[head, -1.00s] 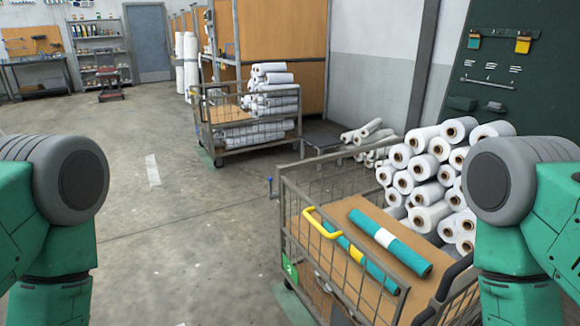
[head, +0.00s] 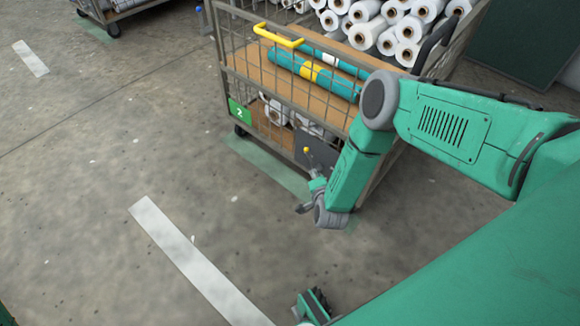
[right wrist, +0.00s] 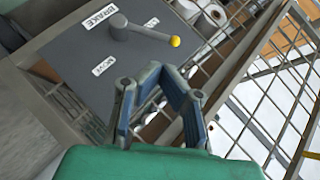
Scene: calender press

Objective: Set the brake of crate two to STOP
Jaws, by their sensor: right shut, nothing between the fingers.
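Crate two (head: 268,105) is a wire-sided cart with a green "2" sign (head: 240,112). Its dark brake plate (head: 318,152) sits low on the near side, partly hidden by my right arm. The brake lever's yellow knob (head: 306,150) shows there. In the right wrist view the grey lever (right wrist: 145,32) points right, ending in the yellow knob (right wrist: 175,41). The plate reads BRAKE (right wrist: 100,18) and MOVE (right wrist: 103,66); another label (right wrist: 150,24) is too small to read. My right gripper (right wrist: 160,92) is shut and empty, below and apart from the knob. My left gripper is out of view.
The crate carries white rolls (head: 372,35), teal rolls (head: 312,75) and a yellow handle (head: 278,36). Its wire mesh stands close to the right of my gripper. Another cart (head: 112,12) is at the top left. The floor (head: 90,180) to the left is clear.

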